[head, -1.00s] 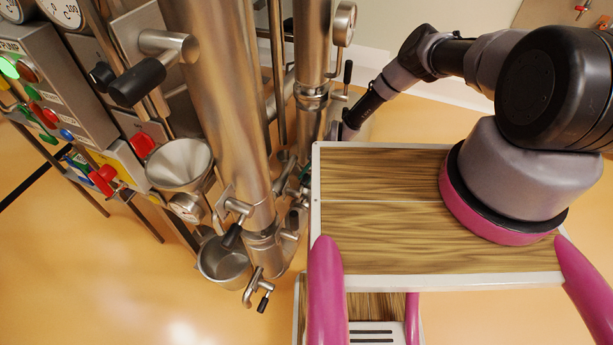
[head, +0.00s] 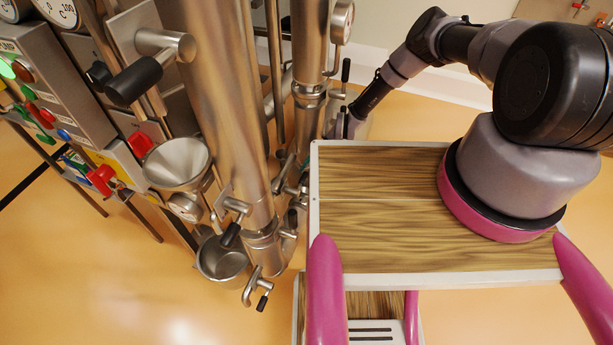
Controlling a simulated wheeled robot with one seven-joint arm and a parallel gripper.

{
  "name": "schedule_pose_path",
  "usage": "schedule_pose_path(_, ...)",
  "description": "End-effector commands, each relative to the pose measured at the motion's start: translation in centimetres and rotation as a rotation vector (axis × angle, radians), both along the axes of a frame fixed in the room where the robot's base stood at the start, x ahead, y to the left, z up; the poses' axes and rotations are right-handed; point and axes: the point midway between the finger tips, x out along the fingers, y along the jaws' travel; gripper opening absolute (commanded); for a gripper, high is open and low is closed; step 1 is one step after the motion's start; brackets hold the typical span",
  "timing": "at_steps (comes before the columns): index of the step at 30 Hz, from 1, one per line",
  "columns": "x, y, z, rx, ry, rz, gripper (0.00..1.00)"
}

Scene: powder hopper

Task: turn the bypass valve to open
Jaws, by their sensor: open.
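Several lever valves sit on the steel pipework, and no label tells me which one is the bypass valve. One valve has an upright black handle (head: 346,70) on the rear pipe, close above my gripper. My gripper (head: 338,126) is open beside the rear pipe, low behind the wooden tray top. Its fingertips are small and partly hidden, and I cannot tell whether they touch anything. Other black-handled levers are a large one (head: 136,80) at upper left, one on the front column (head: 231,235) and one at the bottom outlet (head: 262,302).
A steel funnel (head: 178,162) and a steel cup (head: 222,260) stand left of the thick front column (head: 215,110). A control panel (head: 50,85) with coloured buttons fills the left. My wood-topped tray (head: 380,235) lies close right of the pipes. Open floor is at lower left.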

Motion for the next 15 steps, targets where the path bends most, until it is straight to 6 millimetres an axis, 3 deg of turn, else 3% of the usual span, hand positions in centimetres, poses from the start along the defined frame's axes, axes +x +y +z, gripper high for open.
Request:
schedule_pose_path(6,0.8,-2.4,3.8,-0.002,-0.001,-0.001,0.59)
schedule_pose_path(15,1.1,-3.7,5.9,-0.001,0.000,0.000,0.59)
